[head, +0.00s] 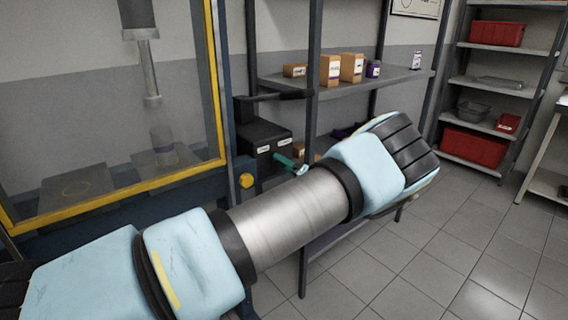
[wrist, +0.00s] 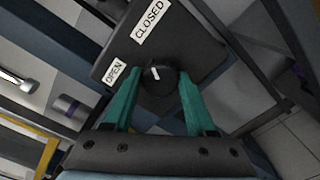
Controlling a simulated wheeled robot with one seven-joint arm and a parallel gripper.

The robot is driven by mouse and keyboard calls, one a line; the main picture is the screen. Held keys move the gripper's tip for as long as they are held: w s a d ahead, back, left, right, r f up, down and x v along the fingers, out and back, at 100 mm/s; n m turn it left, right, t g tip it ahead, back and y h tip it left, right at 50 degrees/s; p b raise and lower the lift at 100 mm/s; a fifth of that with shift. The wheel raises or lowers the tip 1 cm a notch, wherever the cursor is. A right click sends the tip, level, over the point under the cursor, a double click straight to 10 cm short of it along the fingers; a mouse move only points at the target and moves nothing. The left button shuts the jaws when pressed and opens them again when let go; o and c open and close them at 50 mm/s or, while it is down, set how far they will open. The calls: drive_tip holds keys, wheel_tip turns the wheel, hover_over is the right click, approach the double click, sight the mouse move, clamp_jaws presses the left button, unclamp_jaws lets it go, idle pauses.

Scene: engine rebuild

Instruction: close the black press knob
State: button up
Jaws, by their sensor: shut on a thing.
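The black press knob (wrist: 159,77) is round with a white pointer mark and sits on a dark control box (wrist: 190,45). The box carries a white OPEN label (wrist: 115,72) and a white CLOSED label (wrist: 149,21). In the wrist view the teal fingers of my gripper (wrist: 160,88) stand on either side of the knob and are shut on it. The white mark lies between the two labels' directions; its exact setting is hard to tell. In the head view the box (head: 263,137) stands beside the press, with a teal fingertip (head: 284,160) at its front; the knob is hidden there.
The press (head: 215,90) with a yellow-framed guard stands at the left. A shelf (head: 400,77) with several small boxes is behind the control box. Red bins (head: 474,146) sit on a rack at the right. The tiled floor (head: 440,250) at the right is clear.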

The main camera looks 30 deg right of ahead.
drive_tip(key=shift+m, duration=0.7)
drive_tip(key=o, duration=1.4)
drive_tip(key=s+b, duration=0.1)
drive_tip(key=s, duration=0.2)
drive_tip(key=s+d+b, duration=0.1)
drive_tip(key=s, duration=0.3)
drive_tip(key=s+d+b, duration=0.1)
drive_tip(key=s, duration=0.2)
drive_tip(key=shift+s, duration=0.35)
drive_tip(key=shift+s+d, duration=0.1)
